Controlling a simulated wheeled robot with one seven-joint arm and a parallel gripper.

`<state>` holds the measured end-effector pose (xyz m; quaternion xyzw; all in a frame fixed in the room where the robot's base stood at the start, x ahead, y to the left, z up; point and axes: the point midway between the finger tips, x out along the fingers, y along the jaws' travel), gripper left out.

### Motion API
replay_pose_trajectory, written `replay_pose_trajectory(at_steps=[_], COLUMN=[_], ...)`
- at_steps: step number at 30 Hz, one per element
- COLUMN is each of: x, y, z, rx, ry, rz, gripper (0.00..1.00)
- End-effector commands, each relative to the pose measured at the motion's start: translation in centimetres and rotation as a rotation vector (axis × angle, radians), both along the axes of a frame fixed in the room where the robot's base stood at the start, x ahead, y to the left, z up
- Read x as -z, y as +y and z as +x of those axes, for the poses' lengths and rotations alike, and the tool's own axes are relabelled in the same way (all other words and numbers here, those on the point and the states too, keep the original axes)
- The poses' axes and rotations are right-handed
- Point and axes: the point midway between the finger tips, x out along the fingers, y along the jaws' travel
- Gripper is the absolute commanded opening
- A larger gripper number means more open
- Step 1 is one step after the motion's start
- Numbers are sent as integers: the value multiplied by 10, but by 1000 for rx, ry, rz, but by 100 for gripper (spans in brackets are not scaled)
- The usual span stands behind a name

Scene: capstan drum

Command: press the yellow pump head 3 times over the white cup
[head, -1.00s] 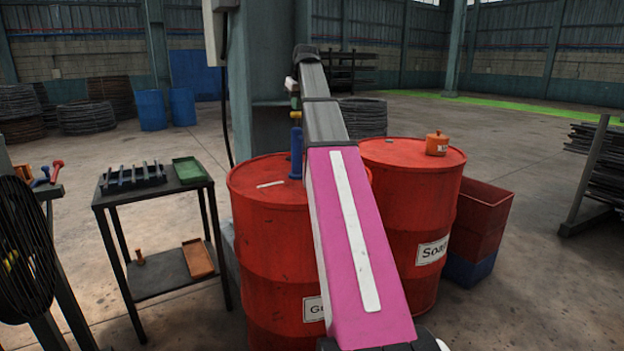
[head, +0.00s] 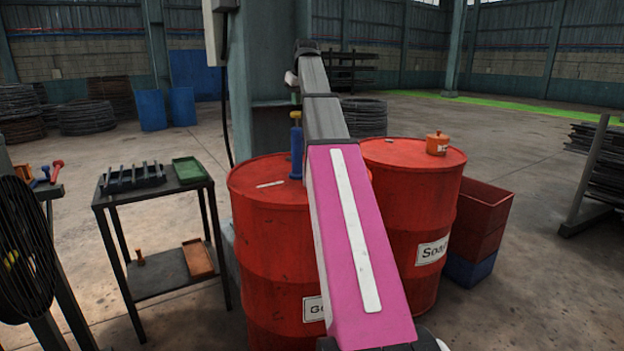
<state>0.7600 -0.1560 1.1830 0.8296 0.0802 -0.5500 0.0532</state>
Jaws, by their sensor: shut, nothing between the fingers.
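A blue bottle (head: 297,152) with a yellow pump head (head: 296,115) stands upright on top of the left red drum (head: 262,205), just left of my arm. My gripper (head: 295,98) is small and partly hidden by my own arm. It points down just above the pump head, shut and empty. From this view I cannot tell whether it touches the pump head. I do not see the white cup; my pink and grey arm covers part of the drum top.
A second red drum (head: 412,215) labelled Soap carries an orange lidded pot (head: 437,143). A green pillar (head: 262,70) rises behind the drums. A dark cart (head: 150,205) with a green tray (head: 188,170) stands left. A red bin (head: 484,205) stands right.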

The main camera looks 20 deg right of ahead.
Motion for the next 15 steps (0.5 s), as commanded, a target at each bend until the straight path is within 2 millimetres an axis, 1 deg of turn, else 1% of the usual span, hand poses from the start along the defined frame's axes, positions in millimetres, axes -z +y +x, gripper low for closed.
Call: replay_pose_trajectory(at_steps=[15], x=[-44], y=[0], z=[1], rx=[0], ry=[-1], rz=[0], gripper=[0])
